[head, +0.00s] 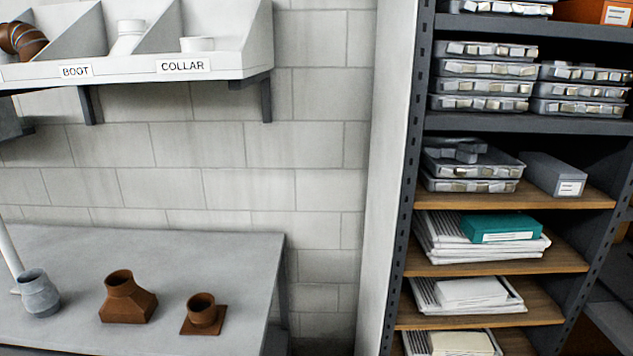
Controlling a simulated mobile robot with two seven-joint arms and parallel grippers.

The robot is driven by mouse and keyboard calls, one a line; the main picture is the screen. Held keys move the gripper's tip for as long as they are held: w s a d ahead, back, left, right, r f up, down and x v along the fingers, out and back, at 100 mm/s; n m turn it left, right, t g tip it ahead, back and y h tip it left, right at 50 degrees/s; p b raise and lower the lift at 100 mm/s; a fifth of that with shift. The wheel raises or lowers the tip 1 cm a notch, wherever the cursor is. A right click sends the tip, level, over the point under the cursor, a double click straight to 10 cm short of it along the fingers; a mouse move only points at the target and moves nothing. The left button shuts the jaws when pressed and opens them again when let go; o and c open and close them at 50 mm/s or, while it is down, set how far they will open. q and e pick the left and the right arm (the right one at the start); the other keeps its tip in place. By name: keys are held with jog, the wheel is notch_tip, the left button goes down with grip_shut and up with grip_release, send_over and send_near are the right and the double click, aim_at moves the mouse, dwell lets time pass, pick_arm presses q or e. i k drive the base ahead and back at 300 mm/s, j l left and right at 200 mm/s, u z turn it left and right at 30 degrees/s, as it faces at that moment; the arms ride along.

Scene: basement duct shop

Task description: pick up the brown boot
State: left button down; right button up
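The brown boot (127,298) stands upright on the grey table (240,262) at the lower left of the head view. It has a round neck above a wider, flared angular base. A smaller brown collar (203,312) with a flat square flange stands just to its right, a short gap away. A grey round fitting (37,292) stands to its left. Neither of my grippers shows in the head view, and nothing touches the boot.
A white bin shelf (222,66) on the wall above has compartments labelled BOOT and COLLAR, holding a white boot (128,38) and white collar (197,44). A brown elbow (22,40) lies further left. A dark rack (520,123) with trays and papers stands at right.

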aim_at(125, 302)
jog(key=u, duration=1.3)
jog(key=z, duration=2.5)
jog(key=j+z, duration=0.2)
jog(key=z, duration=0.3)
jog(key=j+z, duration=0.2)
jog(key=z, duration=0.25)
jog(key=j+z, duration=0.15)
jog(key=z, duration=0.35)
jog(key=k+j+z, duration=0.7)
jog(key=k+u, duration=0.25)
jog(key=u, duration=0.2)
jog(key=k+u, duration=0.25)
jog(key=u, duration=0.2)
jog(key=k+j+u, duration=0.2)
jog(key=u, duration=0.3)
jog(key=k+j+u, duration=0.1)
jog(key=u, duration=0.3)
jog(key=k+j+u, duration=0.1)
jog(key=u, duration=0.25)
jog(key=j+u, duration=0.15)
jog(key=u, duration=0.25)
jog(key=k+j+u, duration=0.1)
jog(key=u, duration=0.25)
jog(key=j, duration=0.1)
